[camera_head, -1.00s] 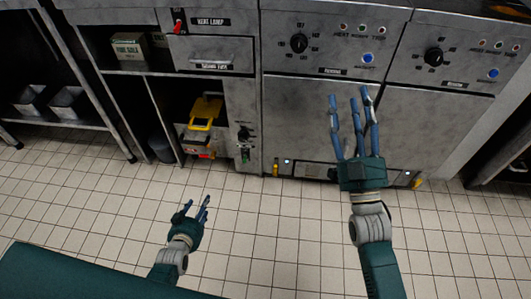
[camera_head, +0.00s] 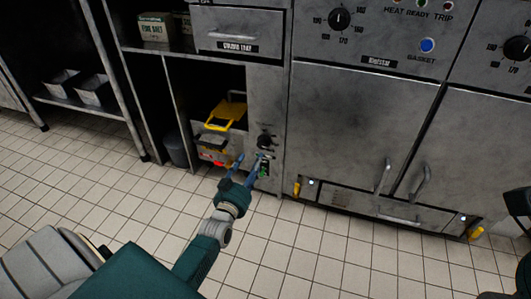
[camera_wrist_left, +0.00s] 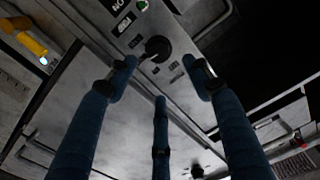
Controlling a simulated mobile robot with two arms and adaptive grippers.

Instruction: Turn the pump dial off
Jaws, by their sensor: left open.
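The pump dial (camera_head: 265,141) is a small black knob on the narrow steel panel beside the open lower bay. In the left wrist view the black dial (camera_wrist_left: 158,47) lies just beyond and between the spread fingertips, with small label plates around it. My left gripper (camera_head: 250,160) is open, its blue fingers reaching up to the panel just below and left of the dial. The left wrist view shows its fingers (camera_wrist_left: 163,75) apart with nothing between them; I cannot tell whether any touches the dial.
A yellow-handled unit (camera_head: 222,114) sits in the open bay left of the panel. Large steel doors (camera_head: 350,130) with handles stand to the right. A yellow lever (camera_head: 297,187) is low by the doors. A shelf with metal pans (camera_head: 95,90) stands left; the tiled floor is clear.

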